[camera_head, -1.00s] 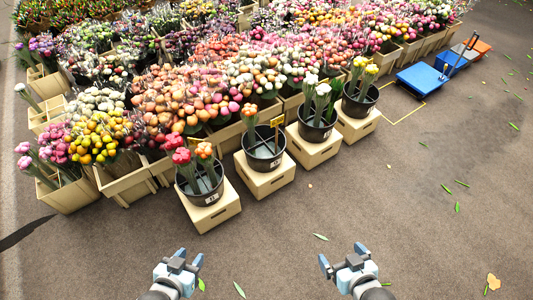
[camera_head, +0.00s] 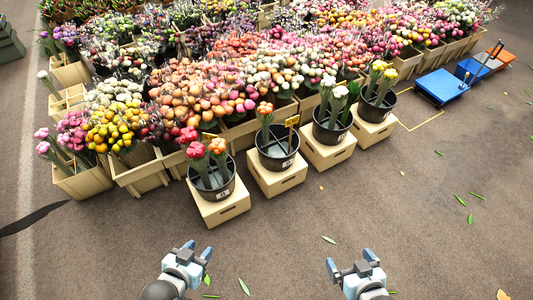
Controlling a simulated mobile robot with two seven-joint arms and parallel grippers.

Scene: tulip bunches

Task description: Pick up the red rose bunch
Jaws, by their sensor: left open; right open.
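A red flower bunch (camera_head: 194,150) stands in the leftmost black bucket (camera_head: 213,190). A second, orange-pink bunch (camera_head: 217,147) stands close on its right in the same bucket. The bucket rests on a tan box (camera_head: 220,211) at the front of the display. Whether the flowers are roses or tulips is too small to tell. My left gripper (camera_head: 194,255) is open and empty, low in the picture, in front of and below that box. My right gripper (camera_head: 350,262) is open and empty, further right over bare floor. Neither gripper touches anything.
Other black buckets with orange (camera_head: 265,112), white (camera_head: 328,84) and yellow (camera_head: 379,68) flowers stand on boxes to the right. Crates packed with flowers fill the area behind. A blue cart (camera_head: 441,88) stands at the far right. The floor in front is clear except for loose leaves.

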